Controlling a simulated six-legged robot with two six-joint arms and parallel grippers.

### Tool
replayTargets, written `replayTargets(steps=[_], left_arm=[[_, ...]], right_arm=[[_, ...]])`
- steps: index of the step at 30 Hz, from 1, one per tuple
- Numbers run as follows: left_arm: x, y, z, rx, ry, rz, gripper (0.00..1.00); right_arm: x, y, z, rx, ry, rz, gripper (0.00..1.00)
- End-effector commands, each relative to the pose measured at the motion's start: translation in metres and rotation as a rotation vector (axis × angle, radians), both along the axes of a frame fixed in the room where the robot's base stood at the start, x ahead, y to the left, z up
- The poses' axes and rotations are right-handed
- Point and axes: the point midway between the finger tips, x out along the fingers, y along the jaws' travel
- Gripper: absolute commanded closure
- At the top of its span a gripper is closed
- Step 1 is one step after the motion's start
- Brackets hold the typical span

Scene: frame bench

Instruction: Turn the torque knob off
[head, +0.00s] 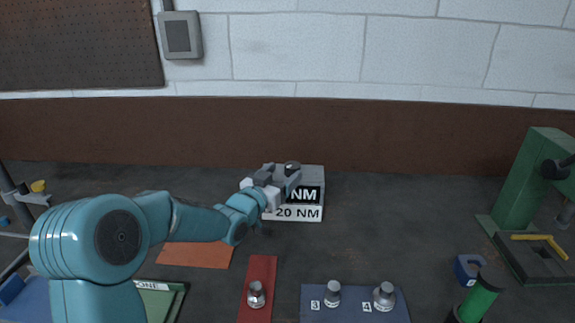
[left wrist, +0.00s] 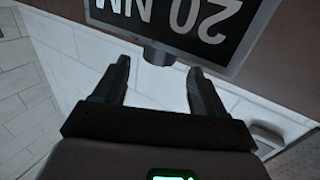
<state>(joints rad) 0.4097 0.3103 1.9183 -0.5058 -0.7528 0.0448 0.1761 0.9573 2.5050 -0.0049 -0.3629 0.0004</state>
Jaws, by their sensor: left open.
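A pale grey torque box (head: 313,174) stands at the back middle of the bench. Its dark display (head: 309,194) is partly covered by my gripper in the head view; in the left wrist view the display (left wrist: 190,18) reads 20 NM upside down. A short dark knob (left wrist: 158,57) shows at the display's edge, and appears as a dark round top (head: 292,167) in the head view. My left gripper (head: 285,182) is open at the box. In the left wrist view its fingertips (left wrist: 158,66) lie either side of the knob, with gaps visible. The knob's pointer is unclear. My right gripper is out of view.
An orange mat (head: 195,255) lies left of the box. A red strip (head: 262,272) and a blue plate (head: 355,312) with metal weights are in front. A green press (head: 525,180) and a green cylinder (head: 481,298) stand right.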

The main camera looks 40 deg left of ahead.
Motion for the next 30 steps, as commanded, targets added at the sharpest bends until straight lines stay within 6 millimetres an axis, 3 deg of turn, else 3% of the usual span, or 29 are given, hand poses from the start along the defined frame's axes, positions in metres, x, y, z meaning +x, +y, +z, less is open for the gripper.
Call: replayTargets(steps=[6,16,21,30], left_arm=[[0.027,0.001,0.0,0.0,0.001,-0.002,0.29],[0.032,0.002,-0.001,0.0,0.001,-0.001,0.29],[0.031,0.002,-0.001,0.0,0.001,-0.001,0.84],[0.031,0.001,-0.003,-0.001,-0.001,0.021,0.85]], right_arm=[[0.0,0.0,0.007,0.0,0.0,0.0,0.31],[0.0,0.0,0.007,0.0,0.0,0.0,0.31],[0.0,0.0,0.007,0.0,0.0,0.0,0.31],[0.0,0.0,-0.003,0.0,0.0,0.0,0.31]])
